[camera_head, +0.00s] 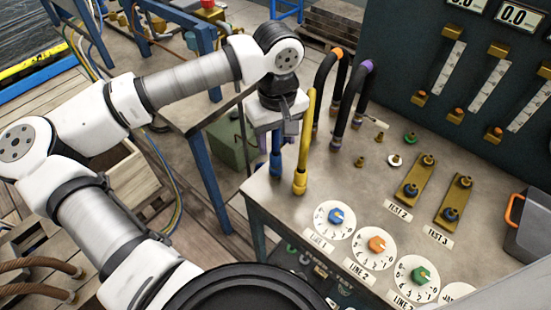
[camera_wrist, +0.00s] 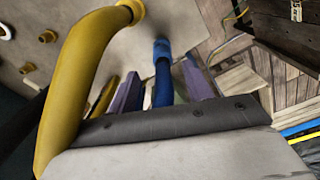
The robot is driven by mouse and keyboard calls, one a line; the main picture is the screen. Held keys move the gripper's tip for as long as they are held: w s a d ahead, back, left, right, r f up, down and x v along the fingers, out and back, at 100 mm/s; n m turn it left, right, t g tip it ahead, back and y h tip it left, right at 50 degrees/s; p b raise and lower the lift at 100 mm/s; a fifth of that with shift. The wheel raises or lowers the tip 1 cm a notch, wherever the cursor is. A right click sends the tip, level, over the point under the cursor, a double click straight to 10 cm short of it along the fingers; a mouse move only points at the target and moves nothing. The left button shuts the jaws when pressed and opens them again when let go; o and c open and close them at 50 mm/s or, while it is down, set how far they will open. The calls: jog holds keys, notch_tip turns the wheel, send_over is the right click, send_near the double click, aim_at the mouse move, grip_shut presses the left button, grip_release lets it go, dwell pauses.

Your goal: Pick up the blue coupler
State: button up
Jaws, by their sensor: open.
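The blue coupler (camera_head: 276,166) stands upright at the left edge of the bench top, beside the yellow hose. Its upper part is hidden by my gripper in the head view. My gripper (camera_head: 285,118) points down right above it. In the wrist view the blue coupler (camera_wrist: 162,72) shows between the two purple-grey fingers of my gripper (camera_wrist: 164,82). The fingers are apart, one on each side of it. I cannot tell whether either finger touches it.
A yellow hose (camera_head: 305,140) rises close to the right of my gripper and also looms large in the wrist view (camera_wrist: 65,90). Dark hoses with orange (camera_head: 336,53) and purple (camera_head: 367,66) ends stand further right. Dials (camera_head: 335,219) line the bench front. A gauge panel (camera_head: 400,50) stands behind.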

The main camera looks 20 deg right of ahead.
aim_at(275, 149)
jog(key=shift+s+a+f+p, duration=0.1)
jog(key=shift+f+p, duration=0.45)
jog(key=shift+f, duration=0.8)
jog(key=shift+s+a+f+p, duration=0.1)
jog(key=shift+f+p, duration=0.45)
jog(key=shift+f, duration=0.75)
grip_shut()
